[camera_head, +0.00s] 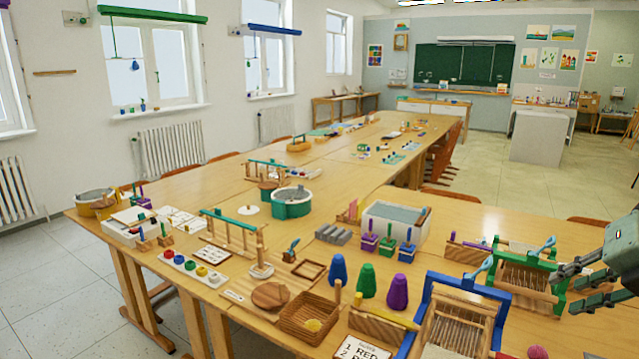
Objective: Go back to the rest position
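My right gripper (568,287) reaches in from the right edge. Its dark fingers point left, above the right end of the near table (475,222). The fingers are apart with nothing seen between them. It is close to a green-framed loom (520,268), partly in front of that loom's right side; whether it touches the frame I cannot tell. My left gripper is not in view.
A blue-framed loom (455,315) stands at the near edge. Blue (338,270), green (366,280) and purple (398,292) cones, a woven basket (308,318) and a grey-topped bin (396,222) crowd the table. Open floor lies at the back right.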

